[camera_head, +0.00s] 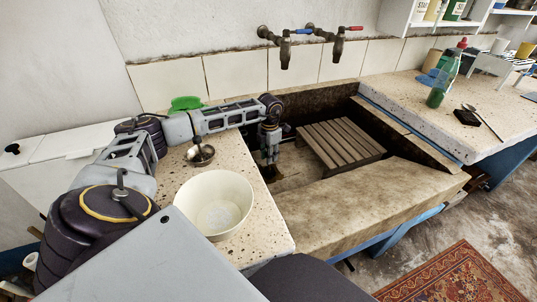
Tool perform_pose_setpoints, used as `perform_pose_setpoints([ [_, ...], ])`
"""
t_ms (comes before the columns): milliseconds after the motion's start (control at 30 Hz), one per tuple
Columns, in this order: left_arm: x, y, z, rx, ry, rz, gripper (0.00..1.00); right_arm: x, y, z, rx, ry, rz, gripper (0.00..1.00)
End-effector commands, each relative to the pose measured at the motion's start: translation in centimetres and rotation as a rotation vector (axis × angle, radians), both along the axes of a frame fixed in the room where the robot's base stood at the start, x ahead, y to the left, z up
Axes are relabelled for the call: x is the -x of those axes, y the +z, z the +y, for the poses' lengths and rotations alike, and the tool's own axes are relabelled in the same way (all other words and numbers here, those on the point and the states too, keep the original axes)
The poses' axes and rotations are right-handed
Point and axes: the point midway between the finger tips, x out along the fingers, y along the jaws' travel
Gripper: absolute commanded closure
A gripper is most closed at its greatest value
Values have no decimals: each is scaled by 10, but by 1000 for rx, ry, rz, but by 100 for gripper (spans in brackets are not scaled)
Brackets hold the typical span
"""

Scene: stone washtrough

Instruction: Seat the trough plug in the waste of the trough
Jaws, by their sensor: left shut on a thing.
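The stone trough (345,210) lies in the middle, with a wooden slatted rack (342,142) in its right part. My left arm reaches over the left counter. My left gripper (271,163) points down inside the trough's left end, shut on a small dark thing (271,174) that I take to be the trough plug. The plug is small and mostly hidden by the fingers. The waste is not clearly visible, and I cannot tell whether the plug touches the trough floor. My right gripper is out of view.
A cream bowl (214,204) and a small metal strainer-like piece (200,155) stand on the left counter, near a green object (187,103). Two taps (285,50) hang above the trough. A green bottle (441,84) stands on the right counter.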

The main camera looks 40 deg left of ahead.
Motion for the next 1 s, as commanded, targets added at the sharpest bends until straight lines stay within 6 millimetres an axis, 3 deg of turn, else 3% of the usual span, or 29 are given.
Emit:
perform_pose_setpoints([
  [633,-1,-7,0,0,0,-1,100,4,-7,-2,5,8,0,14],
  [1000,-1,-6,0,0,0,-2,100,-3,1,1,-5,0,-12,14],
])
